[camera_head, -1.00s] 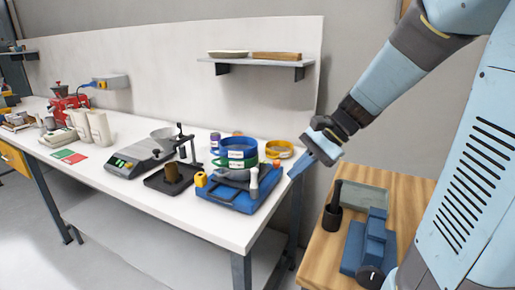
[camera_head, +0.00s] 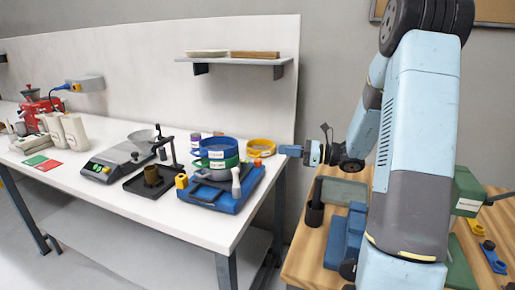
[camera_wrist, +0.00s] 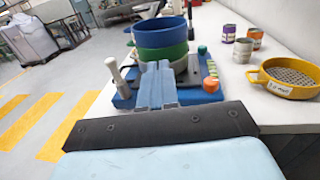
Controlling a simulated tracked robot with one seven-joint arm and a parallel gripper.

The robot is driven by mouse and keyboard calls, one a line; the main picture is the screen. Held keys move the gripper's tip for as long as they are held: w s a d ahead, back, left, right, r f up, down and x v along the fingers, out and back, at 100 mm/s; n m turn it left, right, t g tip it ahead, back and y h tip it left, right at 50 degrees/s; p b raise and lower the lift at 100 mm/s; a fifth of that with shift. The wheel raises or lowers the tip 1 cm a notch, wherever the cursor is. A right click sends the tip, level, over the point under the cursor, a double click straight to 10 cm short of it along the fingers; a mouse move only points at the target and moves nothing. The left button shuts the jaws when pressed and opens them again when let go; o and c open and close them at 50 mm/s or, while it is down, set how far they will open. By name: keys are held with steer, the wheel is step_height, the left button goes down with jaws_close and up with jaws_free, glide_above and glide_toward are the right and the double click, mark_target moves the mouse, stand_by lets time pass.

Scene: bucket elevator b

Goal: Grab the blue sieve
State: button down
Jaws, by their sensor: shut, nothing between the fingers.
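The blue sieve (camera_head: 215,146) is a round ring on top of a green sieve (camera_head: 217,163), stacked on a blue shaker base (camera_head: 222,194) at the right end of the white bench. In the wrist view the blue sieve (camera_wrist: 160,33) stands ahead of my gripper, above the green ring (camera_wrist: 162,53). My gripper (camera_head: 284,150) is at the bench's right edge, to the right of the stack and apart from it. In the wrist view its light-blue fingers (camera_wrist: 156,68) are together and empty, covering part of the stack's lower front.
A yellow sieve (camera_wrist: 292,79) lies right of the stack, near small jars (camera_wrist: 243,50). A scale (camera_head: 117,160) and a dark tray (camera_head: 153,182) stand to its left. A shelf (camera_head: 230,61) hangs above. A wooden table (camera_head: 300,255) with tools is in front.

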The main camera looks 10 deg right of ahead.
steer(key=x, duration=1.4)
steer(key=shift+w, duration=0.1)
